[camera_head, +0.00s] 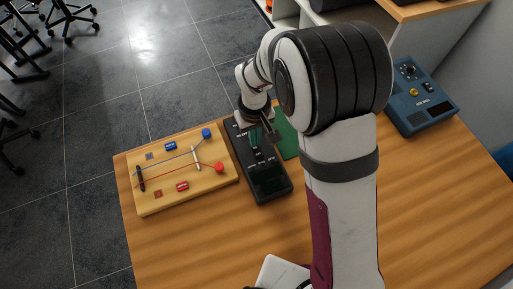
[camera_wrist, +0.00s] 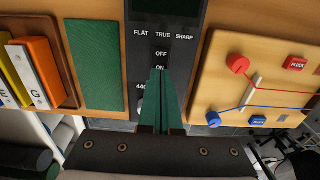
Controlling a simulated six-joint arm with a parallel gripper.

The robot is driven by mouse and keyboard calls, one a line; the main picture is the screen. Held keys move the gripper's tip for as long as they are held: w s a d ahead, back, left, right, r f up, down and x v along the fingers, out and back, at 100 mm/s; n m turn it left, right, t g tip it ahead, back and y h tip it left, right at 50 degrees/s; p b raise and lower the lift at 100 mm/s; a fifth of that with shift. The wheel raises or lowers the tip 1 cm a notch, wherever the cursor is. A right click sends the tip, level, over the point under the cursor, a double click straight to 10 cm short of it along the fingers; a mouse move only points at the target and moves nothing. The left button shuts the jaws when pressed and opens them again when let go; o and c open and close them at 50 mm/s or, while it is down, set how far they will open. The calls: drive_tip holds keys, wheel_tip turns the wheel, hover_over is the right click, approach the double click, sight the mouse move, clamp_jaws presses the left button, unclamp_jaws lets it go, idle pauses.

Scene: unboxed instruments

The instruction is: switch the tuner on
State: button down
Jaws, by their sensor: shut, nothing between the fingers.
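The tuner is a long black box (camera_head: 270,184) on the wooden table, just right of the string board. In the wrist view its dark face (camera_wrist: 192,58) carries the labels FLAT, TRUE and SHARP, with OFF and ON below them and part of a 440 label lower left. My gripper (camera_wrist: 158,73) has green fingers, shut together and empty, with their tips over the face just below the ON label. In the head view my gripper (camera_head: 272,137) is over the tuner's far half, partly covered by my arm. I cannot make out the switch or whether the fingertips touch the face.
A wooden board (camera_head: 150,203) with red and blue strings and knobs lies left of the tuner. A green mat (camera_head: 288,140) lies right of it. A blue box (camera_head: 420,108) with a dial stands at the right. Orange and yellow lettered blocks (camera_wrist: 38,68) sit on a brown tray (camera_wrist: 60,62).

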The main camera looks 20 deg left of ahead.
drive_tip(key=shift+f, duration=0.9)
idle(0.6)
wheel_tip(320, 180, up, 7)
drive_tip(key=shift+f, duration=0.15)
idle(0.4)
drive_tip(key=shift+d+r, duration=0.15)
drive_tip(key=shift+r, duration=0.1)
drive_tip(key=s+d+r+m, duration=0.2)
drive_tip(key=d+r+m, duration=0.2)
drive_tip(key=d+r, duration=0.3)
drive_tip(key=s+d+r+m+y, duration=0.1)
drive_tip(key=s+d+r+m, duration=0.2)
drive_tip(key=s+d+m, duration=0.7)
drive_tip(key=s+d, duration=0.4)
drive_tip(key=s, duration=0.2)
drive_tip(key=shift+r+m+y, duration=0.2)
drive_tip(key=shift+m+y, duration=0.1)
drive_tip(key=shift+y, duration=0.1)
